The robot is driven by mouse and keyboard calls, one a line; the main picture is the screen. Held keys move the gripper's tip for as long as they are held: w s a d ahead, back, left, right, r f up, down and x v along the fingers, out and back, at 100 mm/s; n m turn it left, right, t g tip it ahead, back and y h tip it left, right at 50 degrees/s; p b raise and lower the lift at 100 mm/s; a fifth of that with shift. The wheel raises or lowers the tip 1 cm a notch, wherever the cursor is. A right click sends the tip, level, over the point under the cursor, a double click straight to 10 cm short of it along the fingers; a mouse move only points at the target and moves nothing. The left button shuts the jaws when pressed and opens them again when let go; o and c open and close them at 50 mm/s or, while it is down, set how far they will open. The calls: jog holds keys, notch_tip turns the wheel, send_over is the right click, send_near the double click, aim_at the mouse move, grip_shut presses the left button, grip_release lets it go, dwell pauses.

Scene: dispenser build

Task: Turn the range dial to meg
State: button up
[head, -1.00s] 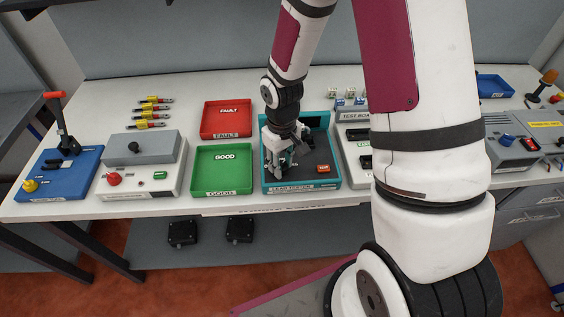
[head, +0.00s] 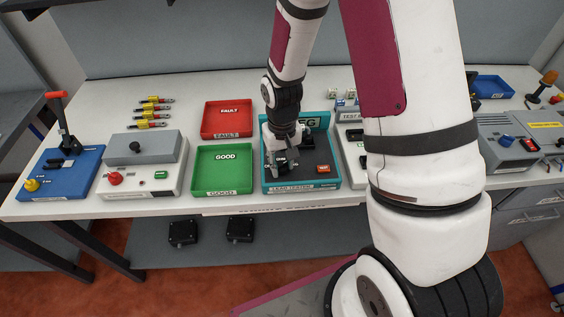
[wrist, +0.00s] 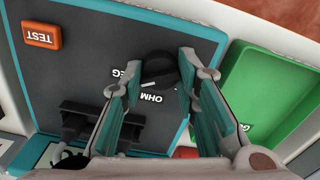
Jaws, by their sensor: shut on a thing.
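The lead tester (head: 333,184) is a teal-edged box with a dark panel, below my arm in the head view. Its black range dial (wrist: 160,70) sits between my gripper's fingers (wrist: 160,66) in the wrist view, and my gripper is shut on it. The MEG label (wrist: 126,74), partly covered by a finger, is left of the dial, and the OHM label (wrist: 151,98) is below it. A small white mark shows at the dial's lower edge; its exact aim is hard to tell.
An orange TEST button (wrist: 41,36) is on the same panel. Black clips or leads (wrist: 80,117) lie near my fingers. The green GOOD tray (head: 223,180) and red FAULT tray (head: 227,131) stand to the left in the head view. A grey test box (head: 352,140) is close on the right.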

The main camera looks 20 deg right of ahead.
jog(key=o, duration=1.1)
jog(key=shift+o, duration=0.2)
jog(key=shift+r, duration=0.1)
notch_tip(320, 180, up, 12)
notch_tip(320, 180, up, 14)
jog(key=t, duration=0.3)
send_over(282, 164)
jog(key=s, duration=0.6)
jog(key=s+r+t, duration=0.2)
jog(key=s+r, duration=0.5)
jog(key=s, duration=0.4)
jog(key=shift+s+a+r+n+t, duration=0.2)
jog(key=shift+s+n+t, duration=0.1)
jog(key=shift+n, duration=0.1)
